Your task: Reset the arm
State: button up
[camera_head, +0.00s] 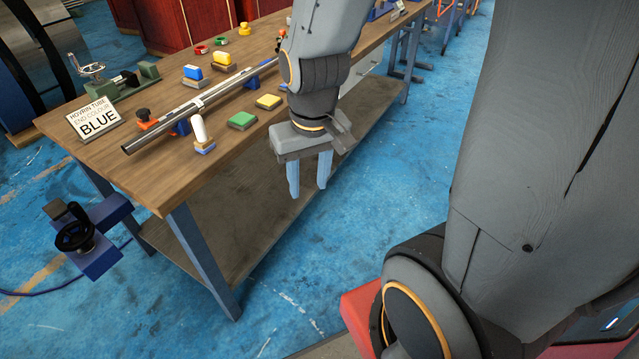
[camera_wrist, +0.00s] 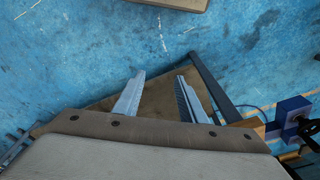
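My gripper (camera_head: 308,178) hangs pointing down in front of the workbench's near long edge in the head view. Its two blue-grey fingers are apart with nothing between them. In the wrist view the fingers (camera_wrist: 162,97) are also spread, with the bench's lower shelf and blue floor beyond. Part of my arm crosses the upper middle of the head view and hides some of the bench.
The wooden workbench (camera_head: 165,178) carries a long metal tube (camera_head: 190,108), a sign reading BLUE (camera_head: 95,120), and several coloured blocks. A blue vise (camera_head: 88,240) juts from its left end. Blue floor (camera_head: 395,180) lies open right of the bench.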

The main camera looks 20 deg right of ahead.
jog(key=shift+s+d+r+g, duration=0.15)
jog(key=shift+s+r+g, duration=0.05)
jog(key=shift+s, duration=0.35)
jog(key=shift+s+d+r+g, duration=0.15)
jog(key=shift+s+r+g, duration=0.05)
jog(key=shift+s, duration=0.3)
jog(key=shift+s+d+r+g, duration=0.15)
jog(key=shift+s+r+g, duration=0.05)
jog(key=shift+s, duration=0.35)
